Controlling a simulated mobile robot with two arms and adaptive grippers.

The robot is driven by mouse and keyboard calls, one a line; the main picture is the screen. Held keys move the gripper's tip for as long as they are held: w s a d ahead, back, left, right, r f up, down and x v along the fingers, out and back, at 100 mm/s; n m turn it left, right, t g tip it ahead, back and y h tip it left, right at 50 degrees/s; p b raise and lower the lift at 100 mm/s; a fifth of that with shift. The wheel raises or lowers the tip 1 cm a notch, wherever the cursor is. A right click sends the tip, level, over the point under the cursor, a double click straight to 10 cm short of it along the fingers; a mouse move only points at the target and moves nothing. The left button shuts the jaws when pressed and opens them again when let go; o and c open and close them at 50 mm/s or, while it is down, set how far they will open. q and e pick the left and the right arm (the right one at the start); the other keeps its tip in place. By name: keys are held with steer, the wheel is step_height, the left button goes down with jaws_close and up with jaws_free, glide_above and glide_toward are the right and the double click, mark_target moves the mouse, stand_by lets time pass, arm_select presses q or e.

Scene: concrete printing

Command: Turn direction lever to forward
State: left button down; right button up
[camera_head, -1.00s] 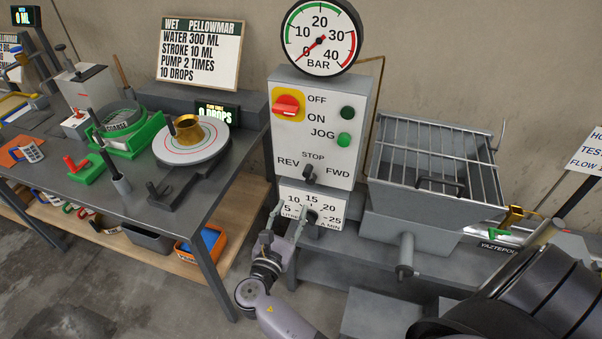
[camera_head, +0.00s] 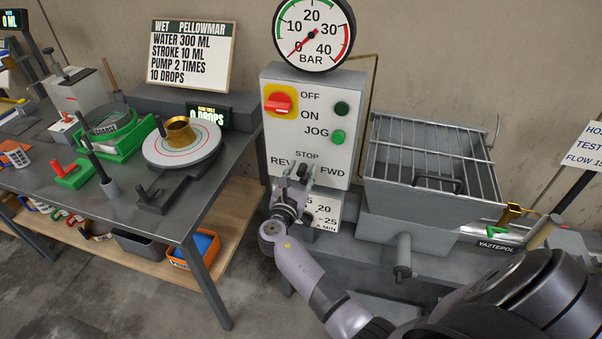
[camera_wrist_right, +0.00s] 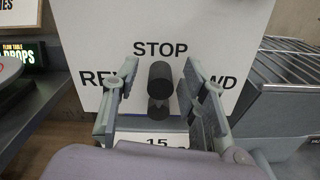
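The direction lever, a dark knob (camera_wrist_right: 160,78), stands under the word STOP, between REV and FWD, in the right wrist view. In the head view the lever (camera_head: 304,172) is partly covered by my right gripper. My right gripper (camera_head: 293,183) is open in front of the lower control panel (camera_head: 330,105). In the right wrist view its grey fingers (camera_wrist_right: 160,70) stand on either side of the knob, with gaps visible. Whether the fingers reach the knob's depth is hard to tell. My left gripper is not in view.
A grated metal hopper (camera_head: 410,205) stands close on the right. A workbench (camera_head: 215,175) is on the left. A flow dial plate (camera_head: 325,212) lies below the lever.

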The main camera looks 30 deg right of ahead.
jaws_close()
stand_by(0.5)
stand_by(0.3)
